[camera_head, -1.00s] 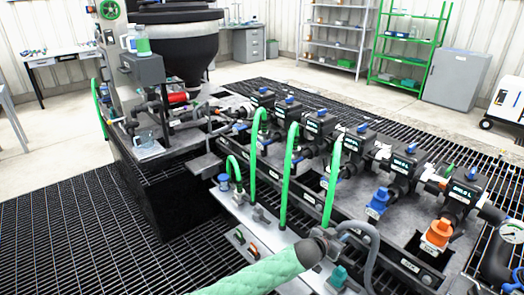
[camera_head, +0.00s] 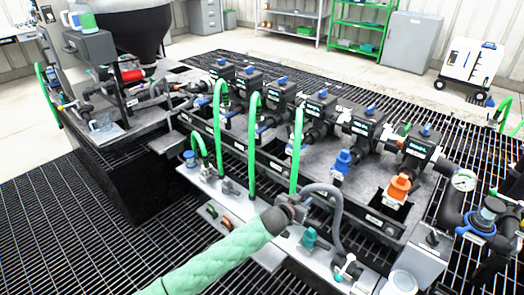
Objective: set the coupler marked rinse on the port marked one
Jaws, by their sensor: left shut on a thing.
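My left gripper (camera_head: 291,207), on the pale green sleeved arm, is shut on the dark end fitting of a grey hose (camera_head: 337,212) above the front shelf. The fitting is mostly hidden by the gripper, and I cannot read any mark on it. The manifold behind is a row of black valve blocks (camera_head: 366,122) with blue handles and small white labels. Their labels are too small to read surely, so I cannot tell which port is one. A blue coupler (camera_head: 343,160) and an orange coupler (camera_head: 398,187) sit at the front of the right-hand ports. My right gripper is out of view.
Several green hoses (camera_head: 253,145) arch up in front of the manifold, left of my gripper. A teal fitting (camera_head: 309,238) stands on the pale shelf (camera_head: 232,205). A pressure gauge (camera_head: 463,181) and a blue-ringed pipe fitting (camera_head: 476,229) are at the right. Dark grating surrounds the bench.

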